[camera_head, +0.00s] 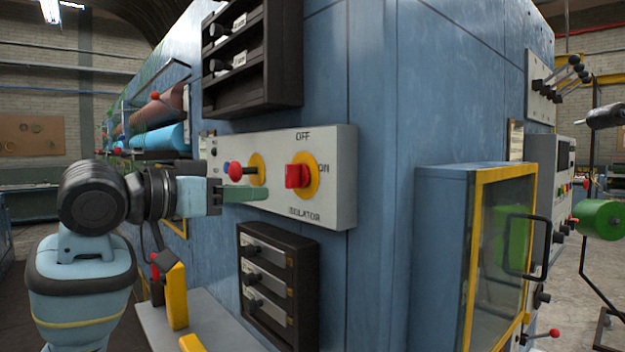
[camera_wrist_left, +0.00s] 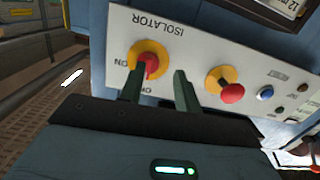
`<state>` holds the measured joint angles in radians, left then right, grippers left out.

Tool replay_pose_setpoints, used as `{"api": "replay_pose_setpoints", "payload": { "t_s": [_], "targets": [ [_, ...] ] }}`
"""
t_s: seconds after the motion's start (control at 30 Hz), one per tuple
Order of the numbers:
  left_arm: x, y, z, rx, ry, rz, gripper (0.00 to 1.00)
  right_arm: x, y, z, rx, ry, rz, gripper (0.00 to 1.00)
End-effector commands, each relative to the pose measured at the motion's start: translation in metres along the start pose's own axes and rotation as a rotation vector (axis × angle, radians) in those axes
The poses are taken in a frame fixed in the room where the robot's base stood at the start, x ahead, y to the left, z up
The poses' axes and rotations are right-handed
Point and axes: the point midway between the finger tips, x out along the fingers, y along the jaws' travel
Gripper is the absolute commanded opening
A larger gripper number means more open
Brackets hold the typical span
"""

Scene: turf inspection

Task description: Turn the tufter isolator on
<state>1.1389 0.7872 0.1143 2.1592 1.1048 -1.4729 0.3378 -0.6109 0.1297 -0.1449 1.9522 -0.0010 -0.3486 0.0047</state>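The isolator is a red knob (camera_head: 297,176) on a yellow disc, on a pale panel (camera_head: 340,197) with OFF printed above it, ON to its right and ISOLATOR below. I cannot tell clearly which mark the knob points at. My left gripper (camera_head: 262,190) reaches in from the left, its green fingers just left of the knob. In the left wrist view the gripper (camera_wrist_left: 158,78) is open with nothing held. The isolator knob (camera_wrist_left: 149,66) shows beyond the fingertips, closest to the left finger, which overlaps its edge. Contact cannot be told. My right gripper is not in view.
A red mushroom button (camera_head: 236,171) on a yellow disc sits left of the isolator, close above the gripper. Dark racks of labelled switches are above (camera_head: 253,57) and below (camera_head: 278,285) the panel. A yellow-framed glazed cabinet (camera_head: 440,260) juts out at right.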

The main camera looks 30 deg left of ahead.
Motion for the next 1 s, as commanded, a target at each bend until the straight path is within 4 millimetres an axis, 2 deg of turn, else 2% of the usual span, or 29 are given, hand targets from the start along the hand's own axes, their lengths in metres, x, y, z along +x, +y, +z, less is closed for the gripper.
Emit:
{"api": "replay_pose_setpoints", "payload": {
  "t_s": [0.03, 0.1, 0.37, 0.47, 0.8, 1.0],
  "targets": [
    [-0.008, 0.008, -0.011, 0.022, 0.033, 0.006, 0.33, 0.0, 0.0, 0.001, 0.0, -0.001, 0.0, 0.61],
    [-0.014, 0.014, -0.019, 0.039, 0.058, 0.01, 0.33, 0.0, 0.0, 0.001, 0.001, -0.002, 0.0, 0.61],
    [-0.014, 0.017, -0.022, 0.047, 0.07, 0.014, 0.33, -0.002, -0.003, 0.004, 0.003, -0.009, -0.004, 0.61],
    [-0.006, 0.017, -0.023, 0.044, 0.069, 0.016, 0.33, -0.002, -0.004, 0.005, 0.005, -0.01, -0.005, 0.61],
    [0.043, 0.017, -0.026, 0.044, 0.068, 0.015, 0.33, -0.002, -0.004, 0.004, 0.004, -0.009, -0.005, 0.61],
    [0.059, 0.017, -0.027, 0.045, 0.069, 0.013, 0.33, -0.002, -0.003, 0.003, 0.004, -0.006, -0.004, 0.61]
  ]
}}
